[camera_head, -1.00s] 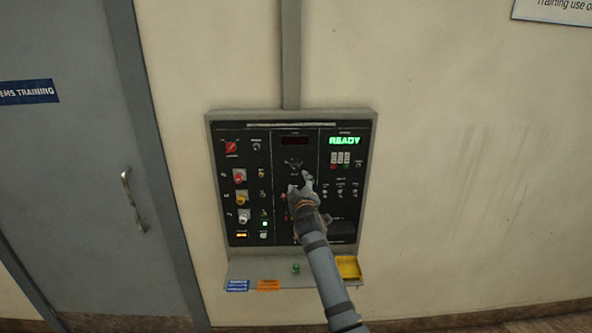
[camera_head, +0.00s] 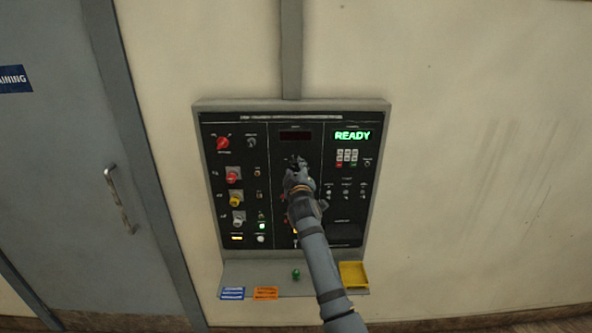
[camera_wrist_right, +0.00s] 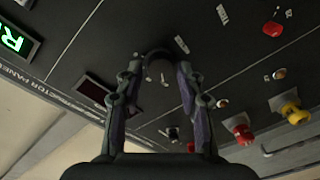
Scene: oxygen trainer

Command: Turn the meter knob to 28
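The meter knob (camera_wrist_right: 158,66) is a dark round knob on the black panel, seen between my right fingertips in the right wrist view. In the head view my right gripper (camera_head: 297,164) covers it. The right gripper (camera_wrist_right: 160,72) is open, with one finger on each side of the knob; I cannot tell whether they touch it. The meter's dark red display (camera_head: 296,136) sits just above the gripper, and it also shows in the wrist view (camera_wrist_right: 94,88). No number on it is readable. My left gripper is not in view.
The wall panel also carries a green READY screen (camera_head: 352,135), a keypad (camera_head: 347,156), a red knob (camera_head: 222,143) and coloured knobs at left. Below, a shelf (camera_head: 325,284) holds a yellow tray (camera_head: 353,273). A grey door (camera_head: 70,190) stands left.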

